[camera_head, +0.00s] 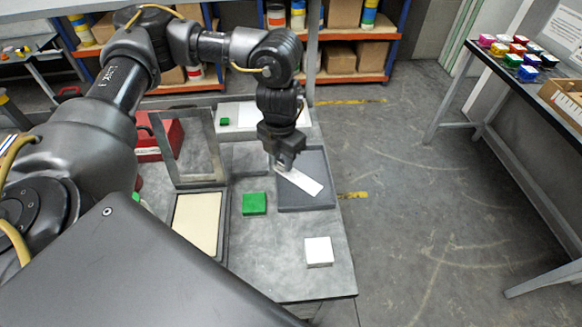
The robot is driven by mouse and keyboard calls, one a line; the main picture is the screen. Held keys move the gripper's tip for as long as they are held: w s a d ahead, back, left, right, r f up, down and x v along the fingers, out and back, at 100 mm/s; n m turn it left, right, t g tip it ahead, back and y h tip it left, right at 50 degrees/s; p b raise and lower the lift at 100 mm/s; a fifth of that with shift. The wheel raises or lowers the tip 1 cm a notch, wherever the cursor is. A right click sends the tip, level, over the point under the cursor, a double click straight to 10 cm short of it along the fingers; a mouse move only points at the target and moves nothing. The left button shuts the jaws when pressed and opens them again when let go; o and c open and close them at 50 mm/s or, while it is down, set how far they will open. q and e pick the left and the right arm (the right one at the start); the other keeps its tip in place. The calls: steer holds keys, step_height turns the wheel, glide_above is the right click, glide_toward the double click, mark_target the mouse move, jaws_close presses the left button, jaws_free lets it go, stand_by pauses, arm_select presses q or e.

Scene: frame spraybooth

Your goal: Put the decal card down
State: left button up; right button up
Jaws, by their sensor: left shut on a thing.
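My left gripper (282,166) points down over the dark grey tray (318,163) on the workbench. The card slants down to the right, inside the tray's outline. I cannot tell whether the card touches the tray floor. My right gripper is not in view.
A green block (254,204) and a white block (318,251) sit on the bench (270,262). A side table (550,86) with coloured blocks is at right.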

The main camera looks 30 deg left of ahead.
arm_select(q)
steer(key=w+f, duration=0.2)
steer(key=f, duration=0.1)
steer(key=w+f, duration=0.2)
steer(key=shift+a+f, duration=0.1)
steer(key=shift+f, duration=0.15)
steer(key=shift+f+p, duration=0.5)
steer(key=shift+f, duration=0.95)
steer(key=shift+f, duration=0.2)
steer(key=o, duration=0.9)
steer(key=shift+o, duration=0.2)
step_height(320, 180, up, 12)
steer(key=b, duration=0.1)
steer(key=shift+r, duration=0.25)
